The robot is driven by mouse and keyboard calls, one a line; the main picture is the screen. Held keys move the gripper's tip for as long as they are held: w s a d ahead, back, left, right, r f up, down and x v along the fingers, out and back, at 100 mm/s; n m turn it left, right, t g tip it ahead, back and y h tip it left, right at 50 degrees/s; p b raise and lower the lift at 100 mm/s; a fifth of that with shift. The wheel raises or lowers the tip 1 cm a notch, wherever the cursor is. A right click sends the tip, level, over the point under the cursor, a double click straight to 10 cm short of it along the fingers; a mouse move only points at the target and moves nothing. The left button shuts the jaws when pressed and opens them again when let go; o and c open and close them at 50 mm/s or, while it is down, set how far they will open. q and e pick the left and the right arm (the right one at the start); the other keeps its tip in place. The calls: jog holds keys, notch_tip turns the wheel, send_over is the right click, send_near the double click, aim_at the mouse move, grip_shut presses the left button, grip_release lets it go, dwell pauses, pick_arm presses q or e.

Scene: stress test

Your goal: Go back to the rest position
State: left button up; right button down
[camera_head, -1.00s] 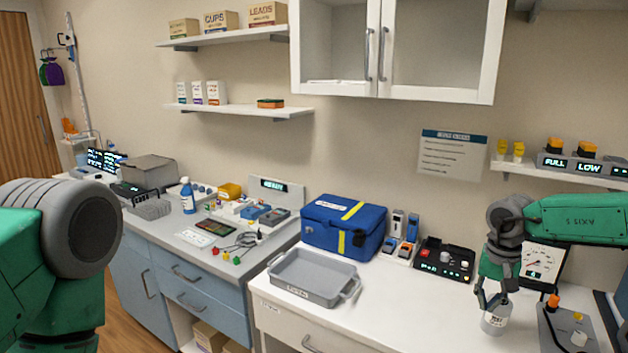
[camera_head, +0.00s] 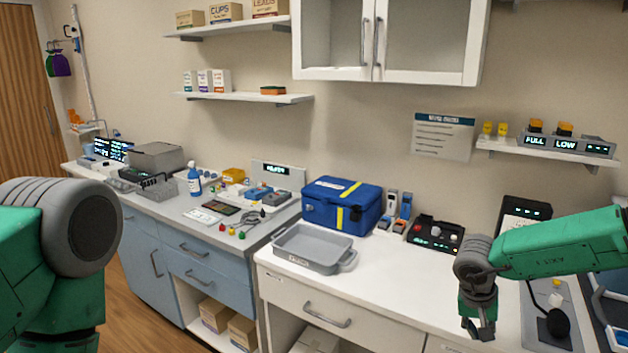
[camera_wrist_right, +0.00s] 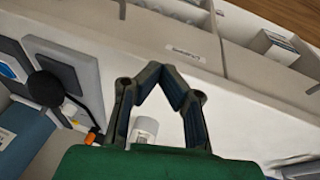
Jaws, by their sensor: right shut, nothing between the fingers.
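My right gripper (camera_head: 480,330) hangs over the front edge of the white counter (camera_head: 385,285), fingers pointing down. In the right wrist view, its dark fingers (camera_wrist_right: 160,72) meet at the tips, with nothing held between them. A white capped bottle (camera_wrist_right: 144,128) shows past the fingers in that view, apart from the fingertips. The bottle cannot be made out in the head view. My left gripper is out of view; only part of my left arm shows at the left edge.
A grey tray (camera_head: 312,262) and a blue case (camera_head: 312,213) stand left of my right gripper. A control box with knobs (camera_head: 425,246) is behind it. A grey panel with a black round knob (camera_head: 540,343) lies to its right.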

jog(key=s+a+f+n+t+b, duration=0.2)
jog(key=s+a+f+n+b, duration=0.15)
jog(key=s+f, duration=0.5)
jog(key=s+a+f+n+t+b, duration=0.25)
jog(key=s+a+f, duration=0.25)
jog(key=s+f, duration=0.4)
jog(key=s+f+g+y+b, duration=0.1)
jog(key=s+f+g, duration=0.1)
jog(key=s, duration=0.8)
jog(key=s+d+f+g+y+b, duration=0.1)
jog(key=s+g+y+b, duration=0.1)
jog(key=s, duration=0.7)
jog(key=shift+s+d+f+g, duration=0.15)
jog(key=shift+s+f+g, duration=0.2)
jog(key=shift+s+f, duration=0.05)
jog(key=shift+w, duration=0.15)
